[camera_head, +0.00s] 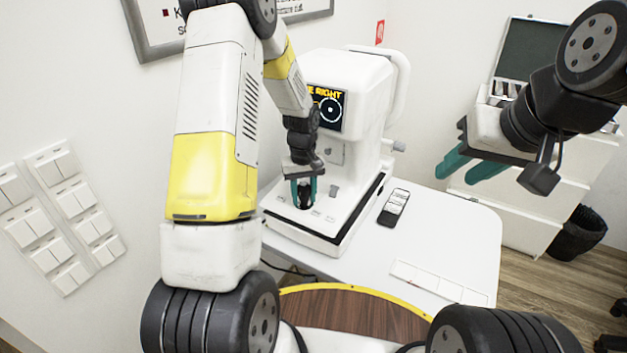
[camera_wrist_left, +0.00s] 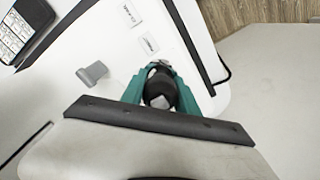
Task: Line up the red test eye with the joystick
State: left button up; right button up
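The white eye-test machine (camera_head: 352,150) stands on the table. Its screen (camera_head: 328,108) shows a white ring with a dot, a yellow mark and yellow text, of which "RIGHT" is readable; my left arm is close to its left edge. No red eye is distinguishable there. The black joystick (camera_head: 304,196) rises from the machine's base. My left gripper (camera_head: 304,203) has its green fingers on both sides of the joystick, closed around it. The left wrist view also shows the joystick (camera_wrist_left: 160,90) between the fingers. My right gripper (camera_head: 455,175) is empty, fingers apart, in the air at the right.
A black remote-like device (camera_head: 394,208) lies right of the machine's base. A white strip of panels (camera_head: 438,281) lies near the table's (camera_head: 440,235) front edge. A white cabinet (camera_head: 530,190) with an open case (camera_head: 525,60) and a black bin (camera_head: 577,238) stand at the right.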

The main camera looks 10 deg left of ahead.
aim_at(309, 212)
pick_arm(q)
grip_shut()
jog(key=shift+s+d, duration=0.15)
jog(key=shift+d, duration=0.05)
jog(key=shift+s+d, duration=0.7)
jog(key=shift+s, duration=0.25)
jog(key=shift+s+d, duration=0.1)
jog(key=o, duration=1.2)
grip_release()
jog(key=shift+c, duration=0.2)
